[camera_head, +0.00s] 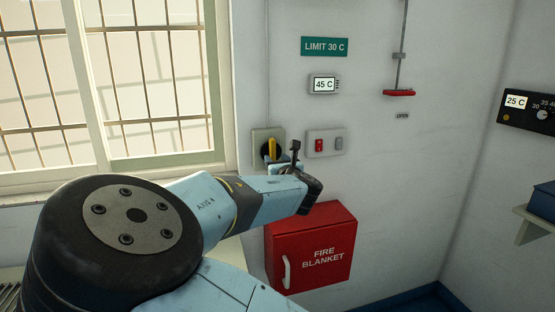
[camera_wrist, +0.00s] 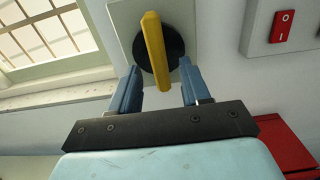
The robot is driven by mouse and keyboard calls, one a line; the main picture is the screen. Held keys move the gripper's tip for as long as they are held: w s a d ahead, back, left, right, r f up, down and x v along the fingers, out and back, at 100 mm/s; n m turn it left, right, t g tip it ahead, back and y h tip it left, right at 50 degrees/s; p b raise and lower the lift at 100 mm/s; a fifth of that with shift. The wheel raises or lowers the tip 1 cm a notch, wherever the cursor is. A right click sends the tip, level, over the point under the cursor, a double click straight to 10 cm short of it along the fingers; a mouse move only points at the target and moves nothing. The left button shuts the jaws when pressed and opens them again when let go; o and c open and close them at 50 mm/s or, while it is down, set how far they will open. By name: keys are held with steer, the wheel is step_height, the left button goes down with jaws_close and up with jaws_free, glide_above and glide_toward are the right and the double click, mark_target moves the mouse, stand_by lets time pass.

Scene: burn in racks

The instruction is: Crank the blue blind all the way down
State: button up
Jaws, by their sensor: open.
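No blue blind shows in either view; the window (camera_head: 150,80) at the left is uncovered where I see it. A yellow handle (camera_head: 271,147) on a black round hub is mounted on a beige wall plate (camera_head: 257,136) just right of the window. In the wrist view the yellow handle (camera_wrist: 153,45) stands nearly upright, its top tilted slightly left. My gripper (camera_wrist: 159,72) is open, one blue finger on each side of the handle's lower part, with gaps on both sides. It holds nothing. In the head view my gripper (camera_head: 285,167) is partly hidden by my wrist.
Right of the handle is a switch plate (camera_head: 326,143) with a red and a grey switch. A red fire blanket box (camera_head: 312,250) hangs below. A red pull handle (camera_head: 399,93) hangs higher right, above an OPEN label. A display (camera_head: 324,84) reads 45 C.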

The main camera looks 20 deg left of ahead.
mark_target(272, 153)
steer(key=shift+x, duration=1.45)
steer(key=shift+c, duration=0.5)
jaws_close()
steer(key=shift+d, duration=0.2)
